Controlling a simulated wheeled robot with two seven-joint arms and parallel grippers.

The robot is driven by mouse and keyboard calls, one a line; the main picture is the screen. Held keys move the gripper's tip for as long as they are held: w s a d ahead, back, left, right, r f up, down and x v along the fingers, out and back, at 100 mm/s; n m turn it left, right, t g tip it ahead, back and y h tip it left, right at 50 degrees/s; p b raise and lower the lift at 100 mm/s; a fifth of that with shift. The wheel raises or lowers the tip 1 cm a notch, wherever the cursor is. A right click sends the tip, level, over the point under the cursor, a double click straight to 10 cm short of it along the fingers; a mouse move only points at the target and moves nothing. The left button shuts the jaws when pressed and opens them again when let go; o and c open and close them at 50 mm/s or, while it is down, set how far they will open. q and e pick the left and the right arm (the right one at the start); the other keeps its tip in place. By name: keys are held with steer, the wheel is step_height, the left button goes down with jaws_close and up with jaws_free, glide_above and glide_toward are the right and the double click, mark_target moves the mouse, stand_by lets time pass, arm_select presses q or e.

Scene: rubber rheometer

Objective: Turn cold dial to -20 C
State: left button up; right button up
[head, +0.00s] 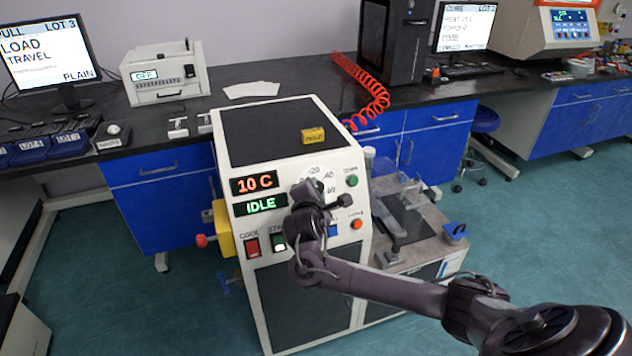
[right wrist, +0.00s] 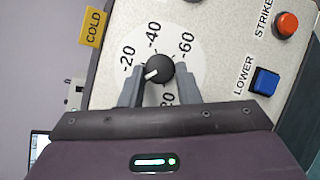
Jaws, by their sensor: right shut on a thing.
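The cold dial (right wrist: 160,68) is a round black knob with a white pointer line on a white scale plate. In the right wrist view its pointer aims left and slightly down, a little below the -20 mark (right wrist: 128,59). My right gripper (right wrist: 160,76) is shut on the knob, one finger on each side. In the head view my right gripper (head: 306,193) covers most of the dial on the machine's front panel (head: 295,275). The red display (head: 255,183) reads 10 C and the green one (head: 259,205) reads IDLE. My left gripper is out of view.
A yellow COLD tag (head: 313,135) stands on the machine top. A red switch (head: 251,246) is at the panel's lower left. A blue LOWER button (right wrist: 265,80) and orange STRIKE button (right wrist: 287,23) sit close to the dial. A bench with fixtures (head: 425,238) adjoins on the right.

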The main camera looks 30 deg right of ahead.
steer(key=m+g+p, duration=0.1)
steer(key=m+p, duration=0.1)
steer(key=p, duration=0.1)
steer(key=m+y+p, duration=0.1)
steer(key=m+p, duration=0.1)
steer(key=p, duration=0.1)
steer(key=m+g+p, duration=0.1)
steer(key=m+p, duration=0.1)
steer(key=p, duration=0.2)
steer(key=shift+r+g+y, duration=0.3)
steer(key=shift+r, duration=0.1)
steer(key=shift+w+d+m+g+y+p, duration=0.15)
steer(key=shift+m+g+y+p, duration=0.3)
steer(key=shift+m+p, duration=0.85)
steer(key=shift+f, duration=0.1)
steer(key=o, duration=1)
steer(key=shift+c, duration=0.2)
steer(key=shift+r, duration=0.2)
steer(key=p+v, duration=0.1)
steer(key=v, duration=0.6)
steer(key=shift+s+a, duration=0.2)
steer(key=shift+a, duration=0.05)
